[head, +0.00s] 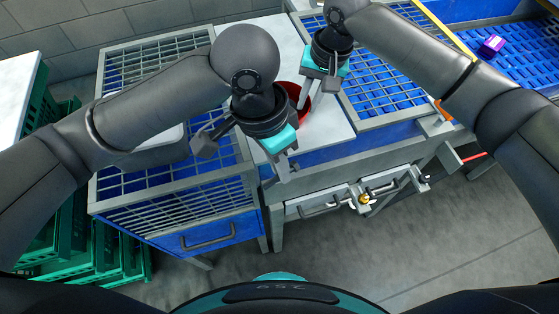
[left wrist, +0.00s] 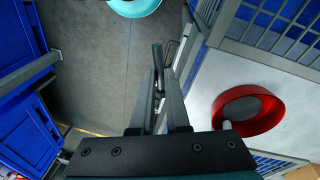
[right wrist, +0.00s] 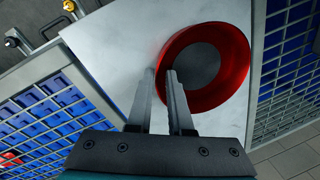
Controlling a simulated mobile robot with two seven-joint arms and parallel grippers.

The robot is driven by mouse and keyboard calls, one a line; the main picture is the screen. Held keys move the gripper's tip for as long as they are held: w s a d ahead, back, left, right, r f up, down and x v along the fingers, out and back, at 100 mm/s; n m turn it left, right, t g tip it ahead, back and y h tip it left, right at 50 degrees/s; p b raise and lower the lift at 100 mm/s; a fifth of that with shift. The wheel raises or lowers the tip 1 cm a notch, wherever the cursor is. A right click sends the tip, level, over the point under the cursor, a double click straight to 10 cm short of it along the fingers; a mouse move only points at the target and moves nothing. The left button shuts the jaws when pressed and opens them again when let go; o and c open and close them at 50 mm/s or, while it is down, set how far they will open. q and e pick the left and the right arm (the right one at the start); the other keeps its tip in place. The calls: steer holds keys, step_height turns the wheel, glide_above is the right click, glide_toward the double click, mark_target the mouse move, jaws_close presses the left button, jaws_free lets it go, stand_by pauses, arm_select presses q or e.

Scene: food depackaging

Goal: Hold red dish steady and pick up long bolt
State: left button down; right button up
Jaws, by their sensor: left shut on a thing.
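The red dish (head: 297,97) stands on the white worktop, partly hidden by my arms. It shows in the right wrist view (right wrist: 236,60) as a round red bowl with a dark grey bottom, and in the left wrist view (left wrist: 270,119). My left gripper (head: 281,172) is in front of the worktop's near edge. It is shut on a long dark bolt, which stands up between the fingers in the left wrist view (left wrist: 157,60). My right gripper (right wrist: 163,76) has its fingers on either side of the dish's near rim, with a narrow gap; contact is unclear.
Metal grid racks (head: 150,185) over blue bins flank the white worktop (head: 268,36). Drawers with handles (head: 320,205) are below its front. Green crates (head: 95,255) stand at the lower left. A purple block (head: 491,45) lies in the blue area at upper right. Floor in front is clear.

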steer(key=shift+o, duration=1.2)
step_height(320, 180, up, 12)
steer(key=d, duration=0.2)
steer(key=shift+s, duration=0.15)
arm_select(q)
steer(key=shift+s, duration=0.1)
arm_select(e)
steer(key=shift+s+f, duration=0.1)
steer(key=shift+f, duration=0.05)
